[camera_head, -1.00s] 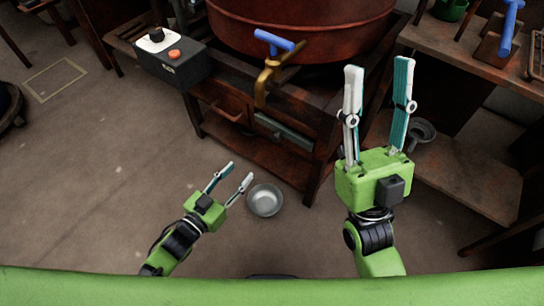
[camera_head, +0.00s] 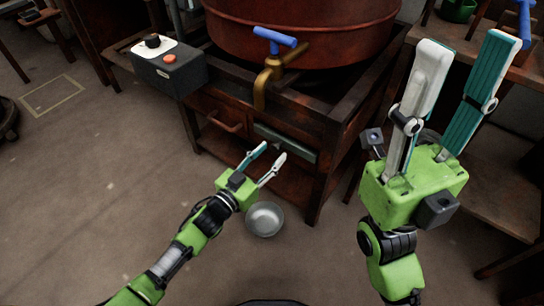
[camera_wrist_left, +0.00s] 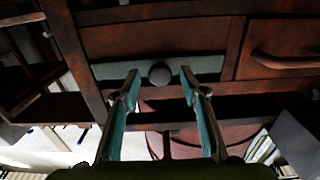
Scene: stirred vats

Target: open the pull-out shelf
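The pull-out shelf (camera_head: 303,149) is a grey-green panel under the spout of the red vat, and it looks closed, flush in the wooden stand. In the left wrist view the shelf (camera_wrist_left: 110,71) shows a round grey knob (camera_wrist_left: 160,73). My left gripper (camera_head: 274,152) is open in front of the shelf, and in the wrist view its fingertips (camera_wrist_left: 158,75) lie on either side of the knob with gaps. Whether they reach as deep as the knob I cannot tell. My right gripper (camera_head: 468,45) is open, empty and raised at the right.
A drawer with a curved handle (camera_head: 226,124) is left of the shelf. A brass tap with a blue lever (camera_head: 274,40) sticks out above it. A control box (camera_head: 170,68) stands at the left. A metal bowl (camera_head: 265,219) is below my left gripper. The floor at left is open.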

